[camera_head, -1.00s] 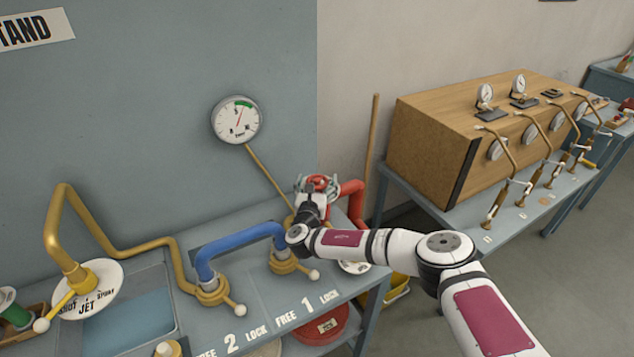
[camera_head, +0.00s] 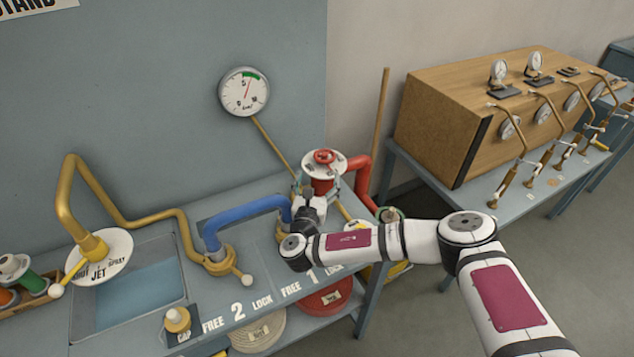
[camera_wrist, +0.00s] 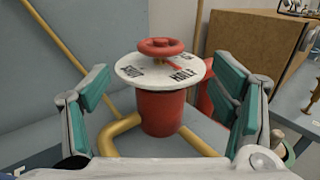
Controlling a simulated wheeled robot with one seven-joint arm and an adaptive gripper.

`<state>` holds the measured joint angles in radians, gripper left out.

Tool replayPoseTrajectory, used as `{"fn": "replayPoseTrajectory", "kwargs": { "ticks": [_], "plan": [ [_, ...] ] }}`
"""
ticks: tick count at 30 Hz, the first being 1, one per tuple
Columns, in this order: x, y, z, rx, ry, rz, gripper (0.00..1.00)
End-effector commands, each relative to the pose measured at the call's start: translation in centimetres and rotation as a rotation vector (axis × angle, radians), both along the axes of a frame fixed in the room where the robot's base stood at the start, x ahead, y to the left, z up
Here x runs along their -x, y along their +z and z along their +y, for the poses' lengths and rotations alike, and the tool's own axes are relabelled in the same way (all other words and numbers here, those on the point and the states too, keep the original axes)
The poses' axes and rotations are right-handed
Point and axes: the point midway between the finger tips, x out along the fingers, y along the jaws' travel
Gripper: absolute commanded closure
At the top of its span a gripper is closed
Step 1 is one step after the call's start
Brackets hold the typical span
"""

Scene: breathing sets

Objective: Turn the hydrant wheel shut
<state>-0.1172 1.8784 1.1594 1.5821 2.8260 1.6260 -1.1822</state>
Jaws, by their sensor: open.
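The red hydrant wheel (camera_head: 324,157) sits on top of a white round dial plate (camera_head: 311,169) on a red hydrant body (camera_head: 321,186). In the wrist view the wheel (camera_wrist: 160,46) is ahead of my gripper, above the dial (camera_wrist: 132,68) marked SHUT and HALF. A red pointer lies on the dial near HALF. My gripper (camera_wrist: 168,105) is open, with its teal-padded fingers spread left and right of the hydrant body. The fingers look apart from the wheel. In the head view my gripper (camera_head: 309,205) is just in front of the hydrant, partly hiding its lower part.
A blue pipe (camera_head: 245,222) and a gold pipe (camera_head: 130,240) stand left on the bench. A pressure gauge (camera_head: 245,92) is on the wall behind. A red outlet pipe (camera_head: 363,180) curves off right of the hydrant. A wooden box with gauges (camera_head: 450,125) stands on the right table.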

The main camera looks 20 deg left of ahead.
Motion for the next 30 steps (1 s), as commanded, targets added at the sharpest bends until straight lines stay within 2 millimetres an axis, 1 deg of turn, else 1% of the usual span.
{"fn": "replayPoseTrajectory", "kwargs": {
  "ticks": [4,13,14,16,17,20,21,23,24,26,27,29,30],
  "plan": [
    [0.7,0.0,-0.2,0.000,-0.001,0.000,0.21],
    [0.7,0.1,-0.2,-0.001,0.001,-0.003,0.21],
    [0.6,0.3,-0.1,-0.002,0.004,-0.008,0.21],
    [0.3,1.5,0.2,-0.009,0.022,-0.039,0.21],
    [0.2,2.3,0.5,-0.014,0.037,-0.061,0.21],
    [-0.3,6.8,1.7,-0.042,0.117,-0.180,0.21],
    [-0.4,9.2,2.3,-0.055,0.163,-0.244,0.21],
    [0.0,12.9,3.3,-0.071,0.244,-0.348,0.21],
    [0.4,15.3,3.8,-0.077,0.301,-0.416,0.21],
    [1.4,18.5,4.6,-0.083,0.388,-0.513,0.21],
    [2.3,20.6,5.0,-0.084,0.447,-0.576,0.21],
    [3.7,23.2,5.6,-0.079,0.537,-0.664,0.21],
    [4.8,24.8,5.8,-0.070,0.598,-0.721,0.21]
  ]
}}
